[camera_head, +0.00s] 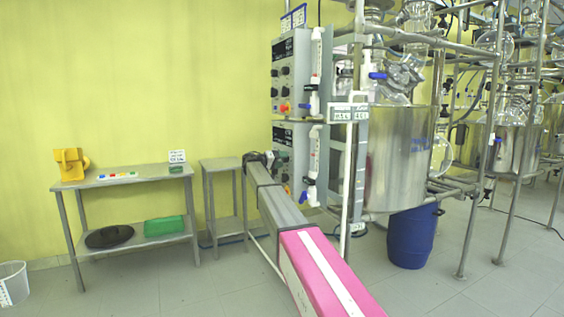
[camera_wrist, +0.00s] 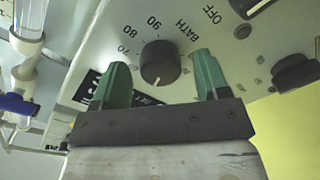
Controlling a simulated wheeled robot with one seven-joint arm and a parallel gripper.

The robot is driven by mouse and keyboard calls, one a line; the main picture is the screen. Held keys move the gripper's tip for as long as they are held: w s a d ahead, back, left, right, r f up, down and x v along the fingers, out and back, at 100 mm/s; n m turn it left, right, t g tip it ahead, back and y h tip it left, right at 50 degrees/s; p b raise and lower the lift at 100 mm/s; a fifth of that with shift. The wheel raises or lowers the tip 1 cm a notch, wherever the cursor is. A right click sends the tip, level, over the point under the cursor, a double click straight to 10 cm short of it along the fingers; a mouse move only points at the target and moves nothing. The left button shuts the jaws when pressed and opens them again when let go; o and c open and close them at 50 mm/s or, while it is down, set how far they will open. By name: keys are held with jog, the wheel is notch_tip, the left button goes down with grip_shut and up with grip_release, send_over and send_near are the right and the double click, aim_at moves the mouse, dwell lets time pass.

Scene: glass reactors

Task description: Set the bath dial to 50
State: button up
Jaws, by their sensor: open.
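The bath dial (camera_wrist: 159,58) is a round black knob on a white panel in the wrist view. BATH is printed beside it with the numbers 70, 80 and 90. A pale line shows on the knob's lower side in the picture, pointing toward my gripper; the number it meets is hidden. My gripper (camera_wrist: 161,68) is open, with one green finger left of the knob and one right of it. I cannot tell whether they touch it. In the head view my arm reaches the lower control box (camera_head: 298,136), and the dial cannot be made out.
Another black knob (camera_wrist: 294,70) sits right of the dial, and a glass tube with a blue valve (camera_wrist: 18,104) stands at left. In the head view a steel vessel (camera_head: 400,150) stands right of the boxes. A steel table (camera_head: 150,180) stands at left.

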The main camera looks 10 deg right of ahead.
jog(key=v, duration=1)
jog(key=shift+s+a+f, duration=0.1)
jog(key=shift+s+a, duration=0.05)
jog(key=s+d+f+n+g+y, duration=0.15)
jog(key=s+d+f+y, duration=0.35)
jog(key=s+f, duration=0.75)
jog(key=s+d+f+n+g+y, duration=0.15)
jog(key=s+d+f, duration=0.45)
jog(key=s+f, duration=0.7)
jog(key=s+f+g+y, duration=0.1)
jog(key=s+f+y, duration=0.2)
jog(key=s+f, duration=0.3)
jog(key=s+f+y, duration=0.3)
jog(key=s+f, duration=0.3)
jog(key=s, duration=0.6)
jog(key=s+f+g+y, duration=0.1)
jog(key=s+f+y, duration=0.3)
jog(key=s, duration=0.6)
notch_tip(320, 180, down, 2)
jog(key=shift+a+f+n+g, duration=0.15)
jog(key=shift+a+n+g, duration=0.15)
jog(key=shift+a, duration=0.15)
